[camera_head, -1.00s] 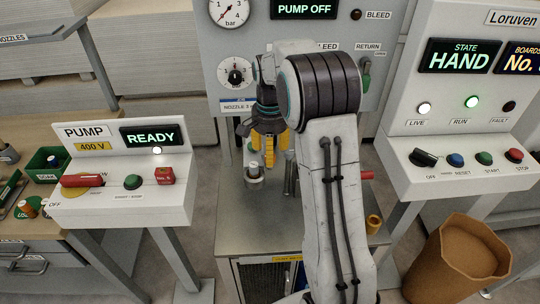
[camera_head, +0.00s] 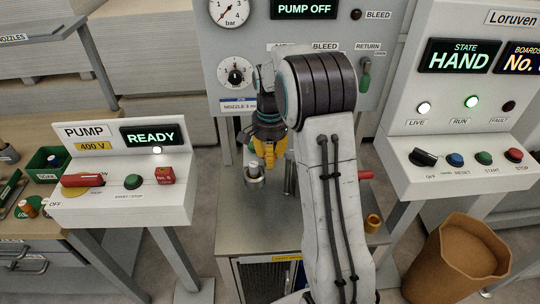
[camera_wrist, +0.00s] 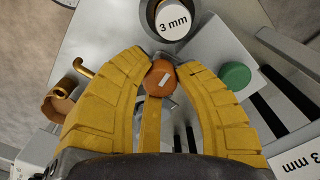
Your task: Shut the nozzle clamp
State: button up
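The 3 mm nozzle (camera_wrist: 172,20) stands upright in a dark ring at the top of the wrist view. It also shows in the head view (camera_head: 254,167), left of my gripper (camera_head: 272,150). In the wrist view an orange round knob (camera_wrist: 160,78) sits just below the nozzle, with a narrow yellow bar (camera_wrist: 151,125) running down from it. I take this for the clamp's lever. The arm hides much of the clamp in the head view.
A green round cap (camera_wrist: 235,76) lies right of the fingers. A brass hook (camera_wrist: 84,68) and brass cup (camera_wrist: 60,104) are at the left. The pump box (camera_head: 115,180) and console (camera_head: 450,175) flank the bench. The gauge panel (camera_head: 220,70) stands behind.

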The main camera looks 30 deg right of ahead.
grip_shut()
jog(key=n, duration=0.3)
jog(key=shift+n, duration=0.4)
jog(key=shift+f+n+b, duration=0.1)
jog(key=shift+n+b, duration=0.2)
jog(key=shift+n, duration=1.3)
jog(key=shift+s, duration=0.1)
jog(key=o, duration=0.6)
grip_release()
jog(key=shift+o, duration=0.2)
